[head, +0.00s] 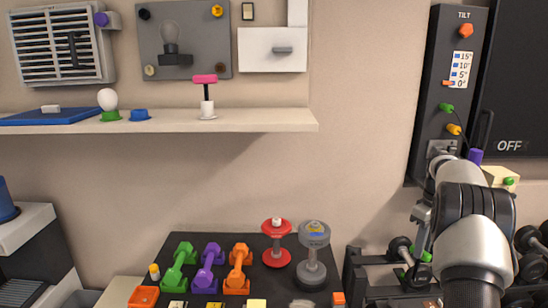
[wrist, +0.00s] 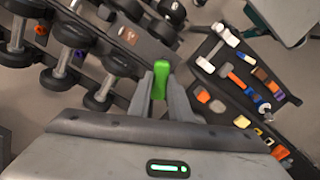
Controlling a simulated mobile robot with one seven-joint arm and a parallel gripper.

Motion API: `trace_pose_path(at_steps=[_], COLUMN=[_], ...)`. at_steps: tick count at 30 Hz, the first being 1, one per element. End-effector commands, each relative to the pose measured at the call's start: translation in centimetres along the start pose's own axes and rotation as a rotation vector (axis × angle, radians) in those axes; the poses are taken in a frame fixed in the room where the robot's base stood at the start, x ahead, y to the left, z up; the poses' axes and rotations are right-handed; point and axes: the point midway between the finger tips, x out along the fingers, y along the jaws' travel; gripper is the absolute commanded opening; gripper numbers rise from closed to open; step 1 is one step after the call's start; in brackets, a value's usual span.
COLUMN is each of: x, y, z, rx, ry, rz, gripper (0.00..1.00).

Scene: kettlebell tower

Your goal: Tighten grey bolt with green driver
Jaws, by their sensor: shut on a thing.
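My gripper (wrist: 161,84) is shut on a green driver (wrist: 160,72), which shows between its two fingers in the wrist view. In the head view, the green driver (head: 426,257) shows as a small green end below my arm at the right, with much of it hidden. A grey wall plate (head: 185,42) at the upper left has small bolts at its corners. They look black, yellow, olive and dull greyish. The greyish one at the lower right of the plate may be the grey bolt (head: 217,65), but its colour is hard to tell. My gripper is far from this plate.
A white shelf (head: 250,125) juts out below the plate, holding a bulb and a pink-topped tool. A dark table (head: 185,243) carries several coloured dumbbells. A black TILT panel (head: 463,50) stands behind my arm. A dumbbell rack (wrist: 75,75) lies below my gripper.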

Motion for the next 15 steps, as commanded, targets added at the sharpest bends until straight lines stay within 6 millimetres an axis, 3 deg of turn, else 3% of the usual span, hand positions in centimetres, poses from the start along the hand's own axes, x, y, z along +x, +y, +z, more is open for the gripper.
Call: trace_pose_path(at_steps=[15], x=[-2.8], y=[0.0], z=[0.0], rx=[0.001], ry=[0.001], rz=[0.001], gripper=[0.0])
